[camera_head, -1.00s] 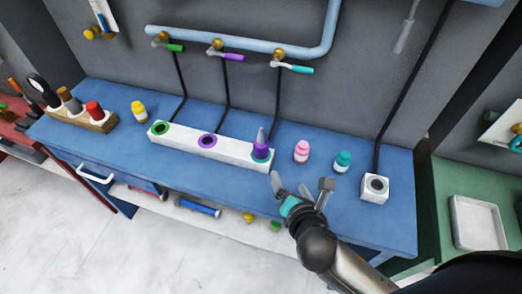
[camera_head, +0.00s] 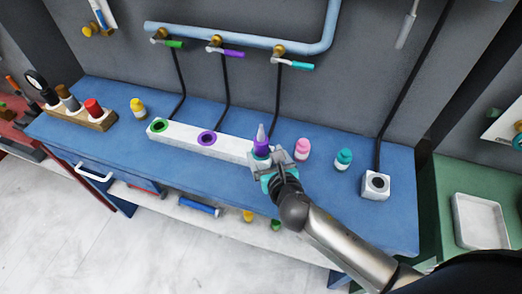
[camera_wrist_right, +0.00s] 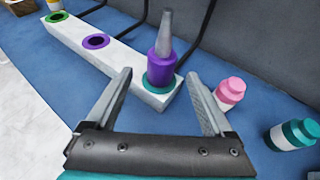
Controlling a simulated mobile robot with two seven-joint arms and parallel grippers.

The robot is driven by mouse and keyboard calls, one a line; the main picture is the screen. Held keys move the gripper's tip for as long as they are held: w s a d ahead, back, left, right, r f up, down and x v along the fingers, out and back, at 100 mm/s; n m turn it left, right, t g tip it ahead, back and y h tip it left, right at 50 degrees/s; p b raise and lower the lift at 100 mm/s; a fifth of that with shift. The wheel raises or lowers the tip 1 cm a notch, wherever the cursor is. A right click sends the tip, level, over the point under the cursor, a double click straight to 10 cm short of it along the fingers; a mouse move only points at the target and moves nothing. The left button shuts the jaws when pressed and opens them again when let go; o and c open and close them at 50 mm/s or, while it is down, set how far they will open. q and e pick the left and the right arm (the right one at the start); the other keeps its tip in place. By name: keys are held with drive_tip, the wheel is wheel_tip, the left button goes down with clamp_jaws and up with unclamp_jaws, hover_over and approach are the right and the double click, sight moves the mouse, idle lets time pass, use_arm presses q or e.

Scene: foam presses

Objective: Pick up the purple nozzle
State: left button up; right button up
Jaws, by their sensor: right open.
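The purple nozzle (camera_head: 261,142) has a purple base and a grey tapered tip. It stands upright in the teal-ringed socket at the right end of the white block (camera_head: 222,148). My right gripper (camera_head: 273,160) is open in front of it, and the head view shows it overlapping the block's right end. In the right wrist view the nozzle (camera_wrist_right: 163,55) stands ahead, between the lines of the two spread fingers (camera_wrist_right: 162,95). The fingers do not appear to touch it. The nozzle's foot is partly hidden in the head view. My left gripper is not in view.
The block's green-ringed (camera_head: 159,125) and purple-ringed (camera_head: 207,138) sockets are empty. A pink bottle (camera_head: 302,148) and a teal bottle (camera_head: 343,159) stand just right of the nozzle. A yellow bottle (camera_head: 138,108) is at left. A small white socket block (camera_head: 375,185) is at far right.

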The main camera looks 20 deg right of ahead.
sight(263, 147)
drive_tip(key=shift+b+x, duration=0.55)
drive_tip(key=shift+x, duration=2.5)
drive_tip(key=shift+d+r, duration=0.1)
drive_tip(key=shift+c, duration=0.2)
clamp_jaws()
